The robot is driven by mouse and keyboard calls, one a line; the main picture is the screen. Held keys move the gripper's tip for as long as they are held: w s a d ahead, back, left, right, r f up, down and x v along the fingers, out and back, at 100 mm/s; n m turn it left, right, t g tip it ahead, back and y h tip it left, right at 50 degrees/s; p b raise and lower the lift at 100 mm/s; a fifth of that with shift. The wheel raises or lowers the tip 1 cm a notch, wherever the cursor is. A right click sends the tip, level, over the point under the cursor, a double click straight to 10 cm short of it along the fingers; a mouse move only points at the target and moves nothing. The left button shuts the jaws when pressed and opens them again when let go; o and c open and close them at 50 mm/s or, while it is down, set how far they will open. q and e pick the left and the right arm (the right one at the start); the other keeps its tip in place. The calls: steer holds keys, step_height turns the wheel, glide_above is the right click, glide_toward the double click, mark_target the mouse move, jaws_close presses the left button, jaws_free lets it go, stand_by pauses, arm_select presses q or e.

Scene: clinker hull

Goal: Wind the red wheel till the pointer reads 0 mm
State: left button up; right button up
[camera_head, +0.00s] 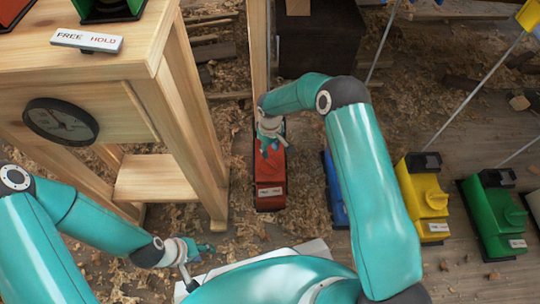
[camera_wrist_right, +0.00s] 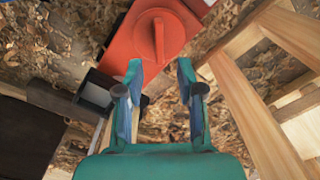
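A red unit (camera_head: 270,190) stands on the shaving-strewn floor beside the wooden frame, with a small label on its near end. In the right wrist view its red wheel (camera_wrist_right: 157,38) is a round disc with a raised bar across it. My right gripper (camera_head: 268,148) is over the red unit; in its wrist view the open fingers (camera_wrist_right: 160,85) point at the wheel, with nothing between them. Contact is not visible. My left gripper (camera_head: 203,248) hangs low at the left, apart from the units; its finger opening is too small to tell. No millimetre pointer reading is legible.
A wooden stand (camera_head: 150,75) at the left carries a dark round dial (camera_head: 60,121) and a FREE/HOLD label (camera_head: 87,40). A blue unit (camera_head: 335,190) is partly behind my right arm. Yellow (camera_head: 425,200) and green (camera_head: 490,212) units stand to the right, with thin slanted rods.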

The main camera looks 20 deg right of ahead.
steer(key=shift+r, duration=2.4)
steer(key=s+a+f+m+y, duration=0.1)
steer(key=s+m, duration=0.1)
steer(key=s, duration=0.8)
steer(key=s+a+f+m+y+p, duration=0.1)
steer(key=s+a+f+m+y, duration=0.1)
steer(key=s, duration=0.7)
steer(key=s+a+f+m+y, duration=0.1)
steer(key=s+m, duration=0.1)
steer(key=s, duration=0.8)
step_height(320, 180, up, 38)
steer(key=w+p, duration=0.2)
steer(key=p, duration=3.6)
steer(key=shift+f+m+t, duration=0.25)
steer(key=shift+m+t, duration=0.05)
steer(key=shift+m, duration=0.1)
